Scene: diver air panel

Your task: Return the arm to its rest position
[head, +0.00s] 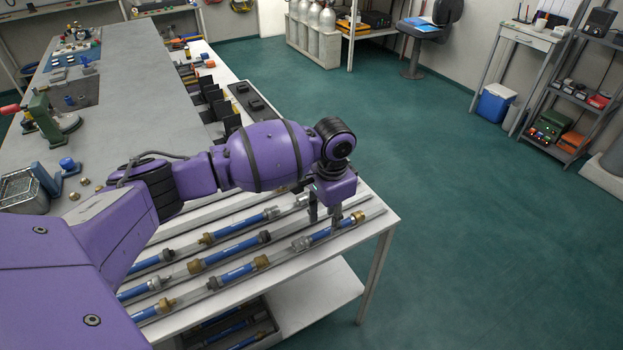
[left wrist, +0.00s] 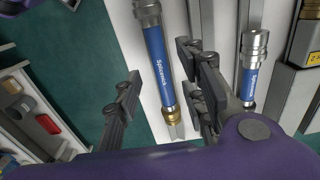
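My left arm (head: 265,157) is purple and reaches from the left across the near end of the bench. Its gripper (head: 324,218) points down at the bench's right corner, over a blue hose piece (head: 321,236) with a brass end and a grey end. In the left wrist view my left gripper (left wrist: 158,72) has its fingers spread apart. The same blue piece (left wrist: 157,65) shows in the gap between them, with visible space on the left side. I cannot tell the height of the fingertips above it. My right gripper is not in view.
Several more blue hose pieces (head: 230,272) lie in rows on the white bench (head: 372,222). A grey worktop (head: 130,75) with a green vise (head: 45,122) extends behind my arm. A lower shelf (head: 318,300) is below. The green floor (head: 480,220) to the right is clear.

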